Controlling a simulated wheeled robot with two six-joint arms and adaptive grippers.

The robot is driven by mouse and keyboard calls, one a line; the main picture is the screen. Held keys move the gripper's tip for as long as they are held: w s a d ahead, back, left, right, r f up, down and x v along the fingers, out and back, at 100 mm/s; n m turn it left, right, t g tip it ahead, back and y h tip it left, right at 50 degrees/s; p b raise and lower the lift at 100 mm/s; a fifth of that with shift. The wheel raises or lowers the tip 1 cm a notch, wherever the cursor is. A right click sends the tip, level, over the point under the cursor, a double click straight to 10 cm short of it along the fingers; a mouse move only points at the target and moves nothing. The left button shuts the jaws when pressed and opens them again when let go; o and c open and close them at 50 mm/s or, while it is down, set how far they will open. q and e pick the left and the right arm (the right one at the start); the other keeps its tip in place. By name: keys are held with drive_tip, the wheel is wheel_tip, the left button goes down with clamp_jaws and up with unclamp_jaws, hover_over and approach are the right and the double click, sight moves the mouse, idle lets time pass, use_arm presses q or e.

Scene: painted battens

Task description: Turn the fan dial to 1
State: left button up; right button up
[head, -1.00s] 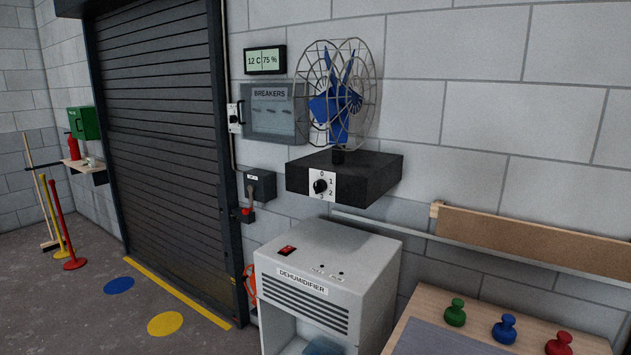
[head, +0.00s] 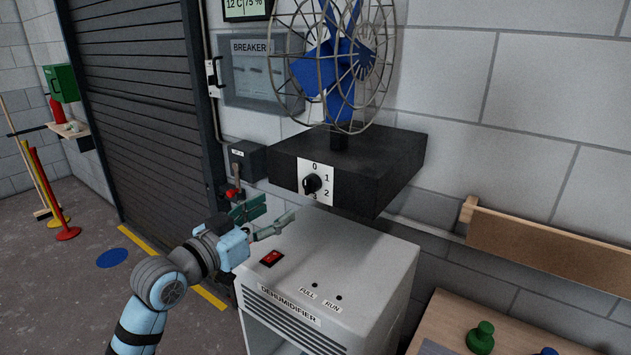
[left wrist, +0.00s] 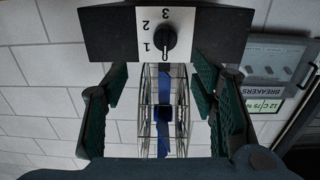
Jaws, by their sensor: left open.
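The fan dial (head: 312,184) is a black knob on a white plate marked 0, 1, 2 and 3, on the front of the fan's black base (head: 375,170). In the left wrist view the picture is upside down, and the dial (left wrist: 165,41) is at the top; its pale pointer faces the fan side, where 0 sits in the head view. My left gripper (head: 272,212) is open and empty, below and left of the dial and apart from it. Its green fingers (left wrist: 162,78) frame the fan in the wrist view. My right gripper is not in view.
The dehumidifier (head: 345,250) stands below the fan, close under my left gripper. A red-handled lever switch (head: 233,193) and the breaker panel (head: 262,75) are on the wall to the left. A table with colored knobbed pieces (head: 481,337) is at lower right.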

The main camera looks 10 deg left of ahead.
sight(307, 187)
use_arm(q)
drive_tip(key=x, duration=0.8)
drive_tip(key=p+x, duration=0.1)
drive_tip(key=x, duration=0.3)
drive_tip(key=shift+w+a+r, duration=0.1)
drive_tip(key=shift+w+a, duration=0.15)
drive_tip(key=shift+w, duration=0.05)
drive_tip(key=shift+s+a+r, duration=0.15)
drive_tip(key=shift+s, duration=0.2)
drive_tip(key=shift+c, duration=0.4)
drive_tip(key=shift+w, duration=0.15)
drive_tip(key=c, duration=1)
drive_tip(key=shift+c, duration=0.4)
drive_tip(key=shift+m+b, duration=0.3)
drive_tip(key=shift+b, duration=0.15)
drive_tip(key=shift+f+m+b, duration=0.2)
drive_tip(key=shift+m+b, duration=0.7)
drive_tip(key=m+b, duration=0.2)
drive_tip(key=shift+m, duration=0.3)
drive_tip(key=m+b, duration=0.2)
drive_tip(key=m, duration=0.1)
drive_tip(key=shift+m+b, duration=0.9)
drive_tip(key=shift+m, duration=0.9)
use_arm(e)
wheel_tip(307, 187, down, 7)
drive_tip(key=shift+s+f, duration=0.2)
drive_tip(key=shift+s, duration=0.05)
